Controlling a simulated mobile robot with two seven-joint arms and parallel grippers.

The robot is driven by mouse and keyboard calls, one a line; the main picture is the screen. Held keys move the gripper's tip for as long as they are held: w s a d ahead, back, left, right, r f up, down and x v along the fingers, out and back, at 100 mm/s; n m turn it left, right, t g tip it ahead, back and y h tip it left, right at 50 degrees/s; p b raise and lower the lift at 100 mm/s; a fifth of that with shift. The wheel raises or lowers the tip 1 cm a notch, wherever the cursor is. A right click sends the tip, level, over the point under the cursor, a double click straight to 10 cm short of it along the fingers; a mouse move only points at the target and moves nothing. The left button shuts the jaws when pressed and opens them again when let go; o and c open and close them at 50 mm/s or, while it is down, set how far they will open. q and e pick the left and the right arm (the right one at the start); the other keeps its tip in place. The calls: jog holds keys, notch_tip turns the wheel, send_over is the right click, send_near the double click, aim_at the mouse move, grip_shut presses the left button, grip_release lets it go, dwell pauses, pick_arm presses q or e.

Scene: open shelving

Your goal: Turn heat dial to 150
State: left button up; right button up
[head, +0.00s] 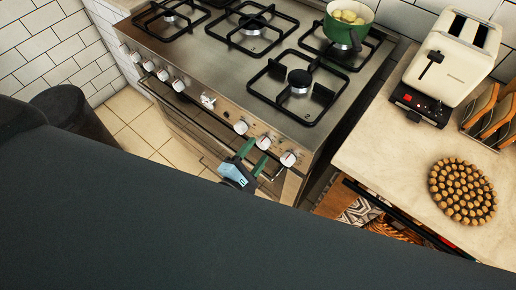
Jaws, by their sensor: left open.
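A steel stove (215,70) stands at the upper middle with a row of white dials along its front panel. Several dials sit to the left, one odd-shaped centre knob (208,100) shows mid-panel, and three sit at the right: a left one (241,127), a middle one (264,142) and a right one (289,158). The dial markings are too small to read, so I cannot tell which is the heat dial. My left gripper (254,157) is open, its green fingers just in front of the right-hand dials. I cannot tell whether it touches one. My right gripper is not in view.
A green pot (343,37) stands on the back right burner. A cream toaster (447,62), a rack (490,115) and a round cork trivet (463,191) are on the right counter (395,150). My dark arm fills the lower left.

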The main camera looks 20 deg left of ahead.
pick_arm(q)
jog(key=shift+w+d, duration=0.1)
jog(key=shift+w, duration=0.45)
jog(key=shift+w+d, duration=0.1)
jog(key=shift+w, duration=0.3)
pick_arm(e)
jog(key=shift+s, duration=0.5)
pick_arm(q)
jog(key=c, duration=1)
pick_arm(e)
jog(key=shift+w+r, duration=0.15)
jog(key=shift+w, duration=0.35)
pick_arm(q)
jog(key=shift+f+m, duration=0.1)
jog(key=shift+m, duration=0.2)
